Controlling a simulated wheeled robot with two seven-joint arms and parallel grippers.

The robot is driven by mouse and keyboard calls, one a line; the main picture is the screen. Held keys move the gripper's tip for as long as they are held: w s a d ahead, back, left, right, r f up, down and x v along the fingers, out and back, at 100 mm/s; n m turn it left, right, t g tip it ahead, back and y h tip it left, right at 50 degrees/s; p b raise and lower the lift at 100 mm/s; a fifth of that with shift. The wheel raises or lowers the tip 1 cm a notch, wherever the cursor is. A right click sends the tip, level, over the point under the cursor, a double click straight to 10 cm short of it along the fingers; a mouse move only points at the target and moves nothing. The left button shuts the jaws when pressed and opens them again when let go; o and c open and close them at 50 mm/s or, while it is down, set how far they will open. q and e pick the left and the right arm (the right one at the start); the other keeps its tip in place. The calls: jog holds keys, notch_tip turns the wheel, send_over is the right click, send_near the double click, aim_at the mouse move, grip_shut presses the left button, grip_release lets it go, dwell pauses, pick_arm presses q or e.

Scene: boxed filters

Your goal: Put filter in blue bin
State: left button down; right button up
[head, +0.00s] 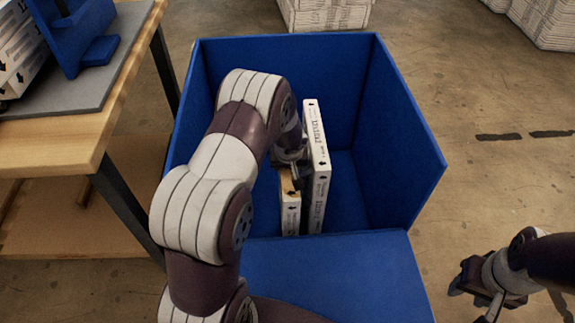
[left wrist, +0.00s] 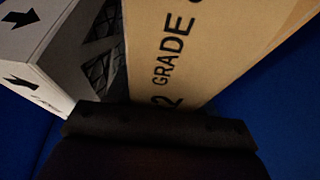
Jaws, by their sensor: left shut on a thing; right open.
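The blue bin (head: 411,130) stands open on the floor, and my left arm reaches down into it. A tall white filter (head: 317,160) with black print stands on edge inside. A lower filter (head: 290,212) with a tan face stands beside it, partly hidden by my arm. My left gripper (head: 300,168) is shut on a filter; its fingertips are mostly hidden. In the left wrist view a tan filter face marked GRADE (left wrist: 195,50) rises beyond the dark finger, with a white filter (left wrist: 50,50) at left. My right gripper (head: 474,285) is open and empty, outside the bin at lower right.
A wooden table (head: 70,146) stands at left, with a grey mat (head: 75,97), a blue holder (head: 78,35) and white filters (head: 18,50) on it. White stacks (head: 325,14) stand at the back.

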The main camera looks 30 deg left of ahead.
pick_arm(q)
jog(key=shift+f, duration=0.2)
jog(key=shift+c, duration=2.1)
grip_release()
jog(key=shift+r, duration=0.1)
jog(key=p+v, duration=0.4)
jog(key=v, duration=0.8)
jog(key=shift+s+d+r+p, duration=0.1)
jog(key=shift+d+r+p, duration=0.1)
jog(key=shift+p, duration=0.15)
jog(key=s+d+r+m+g+h, duration=0.1)
jog(key=s+d+r+m, duration=0.2)
jog(key=s, duration=0.5)
jog(key=s+d+r+m+g+h, duration=0.1)
jog(key=s+d+r+m, duration=0.2)
jog(key=s, duration=0.6)
jog(key=shift+s+d+r, duration=0.2)
jog(key=shift+d+r, duration=0.25)
jog(key=shift+d, duration=0.75)
